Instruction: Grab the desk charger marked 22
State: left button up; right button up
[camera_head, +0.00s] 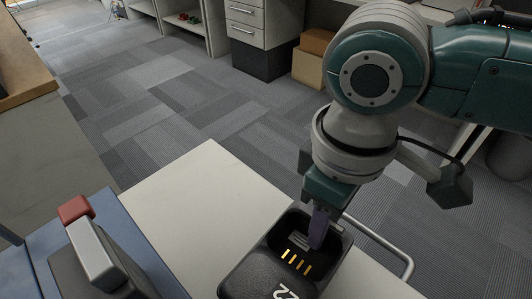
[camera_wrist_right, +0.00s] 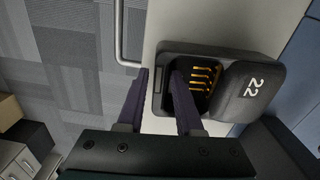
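The black desk charger marked 22 (camera_head: 262,272) stands on a pale tabletop at the bottom of the head view, with gold contacts in its open pocket. The right wrist view shows the same charger (camera_wrist_right: 246,88) with its white 22. My right gripper (camera_wrist_right: 159,75) straddles the charger's wall, one purple finger in the pocket and the other outside. The fingers are apart, with a small gap beside the wall. In the head view my right gripper (camera_head: 318,228) reaches down into the pocket; its other finger is hidden. My left gripper is not in view.
The pale tabletop (camera_head: 185,195) is clear to the left of the charger. A blue surface (camera_head: 110,225) with a grey and red-tipped object (camera_head: 90,250) lies at the lower left. A metal rail (camera_head: 395,255) runs along the table's right side. Cabinets (camera_head: 262,25) and boxes stand behind.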

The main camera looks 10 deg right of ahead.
grip_shut()
dwell(1.0)
